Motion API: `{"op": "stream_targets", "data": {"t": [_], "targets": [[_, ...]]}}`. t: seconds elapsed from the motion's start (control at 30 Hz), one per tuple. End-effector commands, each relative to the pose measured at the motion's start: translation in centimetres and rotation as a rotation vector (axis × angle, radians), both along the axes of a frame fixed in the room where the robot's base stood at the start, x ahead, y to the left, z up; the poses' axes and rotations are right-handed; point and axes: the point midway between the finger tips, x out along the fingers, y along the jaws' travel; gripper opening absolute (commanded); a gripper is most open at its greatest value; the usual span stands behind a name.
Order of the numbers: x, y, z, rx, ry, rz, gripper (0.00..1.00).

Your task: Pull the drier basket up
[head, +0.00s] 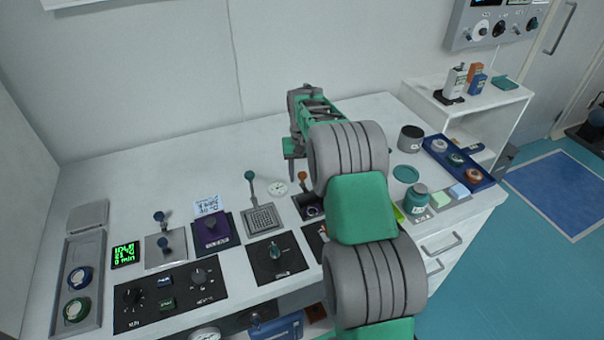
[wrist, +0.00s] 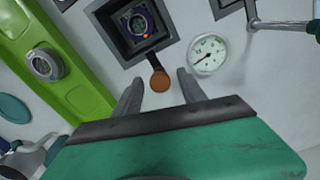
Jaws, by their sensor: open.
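The drier basket appears to be the dark square well with a stalk ending in an orange knob. In the head view the knob (head: 303,177) stands above the well (head: 312,210), which my arm partly covers. In the wrist view the orange knob (wrist: 160,82) lies in line with the gap between my fingertips, and the dark well (wrist: 114,35) is just beyond it. A round, blue-rimmed item (wrist: 138,22) sits inside. My gripper (wrist: 160,77) is open, fingers either side of the knob in the picture. I cannot tell whether they touch it or are level with it.
A round white gauge (wrist: 207,53) is close to the right finger. A teal-knobbed lever (head: 249,177) stands left, by a gridded plate (head: 263,219). The bench's back left is clear.

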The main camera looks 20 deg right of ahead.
Motion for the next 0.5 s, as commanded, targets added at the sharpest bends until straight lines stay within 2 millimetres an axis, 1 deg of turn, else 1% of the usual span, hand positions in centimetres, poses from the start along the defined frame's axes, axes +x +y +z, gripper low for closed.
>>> {"op": "stream_targets", "data": {"t": [0.1,0.33,0.5], "targets": [[0.01,0.04,-0.86,0.0,-0.001,0.001,0.48],[0.01,0.04,-1.01,0.0,-0.001,0.001,0.48],[0.01,0.04,-0.99,0.0,-0.001,0.001,0.34]]}}
